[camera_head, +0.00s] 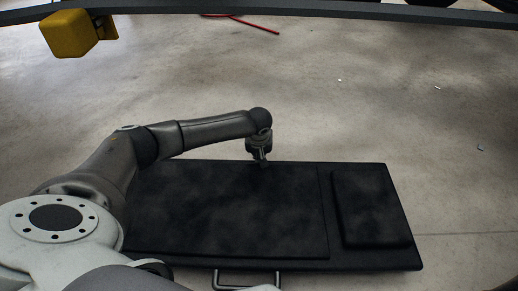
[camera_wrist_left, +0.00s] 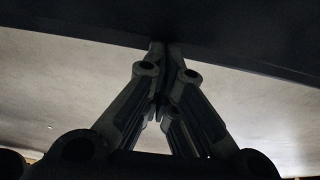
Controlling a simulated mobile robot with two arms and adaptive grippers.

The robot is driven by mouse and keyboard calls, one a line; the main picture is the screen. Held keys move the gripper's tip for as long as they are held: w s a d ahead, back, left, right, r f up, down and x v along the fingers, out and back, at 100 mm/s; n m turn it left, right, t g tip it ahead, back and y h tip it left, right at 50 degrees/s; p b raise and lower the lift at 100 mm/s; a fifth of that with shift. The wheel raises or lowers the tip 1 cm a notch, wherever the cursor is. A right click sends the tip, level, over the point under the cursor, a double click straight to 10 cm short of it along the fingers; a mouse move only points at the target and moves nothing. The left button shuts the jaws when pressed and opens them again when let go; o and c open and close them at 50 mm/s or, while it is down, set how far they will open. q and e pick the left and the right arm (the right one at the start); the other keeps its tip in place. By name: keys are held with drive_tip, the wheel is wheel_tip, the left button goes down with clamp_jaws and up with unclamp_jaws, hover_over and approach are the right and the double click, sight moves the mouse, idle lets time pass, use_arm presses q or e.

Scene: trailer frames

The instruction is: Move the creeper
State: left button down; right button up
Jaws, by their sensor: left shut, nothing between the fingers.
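The creeper (camera_head: 230,220) is a flat black board lying low on the concrete floor, with a raised headrest pad (camera_head: 372,208) at its right end. A metal handle (camera_head: 247,286) sticks out from its near edge. My left gripper (camera_head: 263,163) is at the creeper's far edge, pointing down. In the left wrist view its fingers (camera_wrist_left: 160,55) are shut together, with nothing seen between them. The fingertips meet the dark edge of the creeper (camera_wrist_left: 230,35) in that view; I cannot tell whether they touch it. My right gripper is not in view.
A grey frame rail (camera_head: 300,12) crosses the top, with a yellow block (camera_head: 70,34) at upper left. A red cable or rod (camera_head: 250,22) lies on the far floor. Small scraps (camera_head: 480,148) lie at right. The floor beyond the creeper is mostly clear.

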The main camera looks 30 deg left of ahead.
use_arm(q)
drive_tip(key=v, duration=1.1)
drive_tip(key=shift+r, duration=0.25)
drive_tip(key=shift+s, duration=0.25)
